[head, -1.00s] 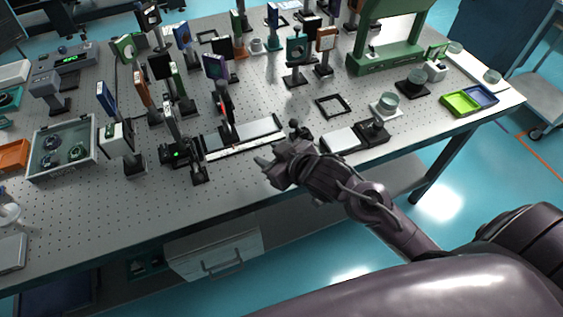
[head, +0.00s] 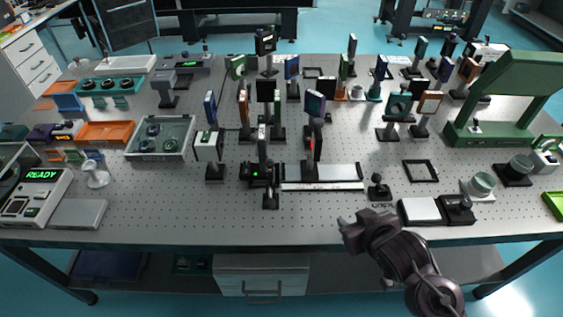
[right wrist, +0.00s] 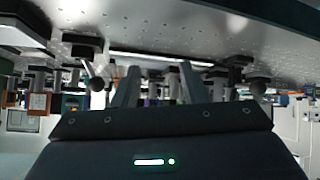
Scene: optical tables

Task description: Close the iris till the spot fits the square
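A teal mount with a round opening (head: 396,108) stands on a post right of centre in the head view; it looks like an iris, but I cannot tell for sure. No light spot or target square can be made out. My right gripper (head: 350,223) is at the table's front edge, right of the rail and apart from the mounts. In the right wrist view its two fingers (right wrist: 160,70) are spread with nothing between them. My left gripper is not in view.
A small ball-topped post (head: 378,186) stands just beyond my right gripper. A flat black square frame (head: 420,171) and a black device with a pale plate (head: 419,209) lie to the right. Many post-mounted optics crowd the middle.

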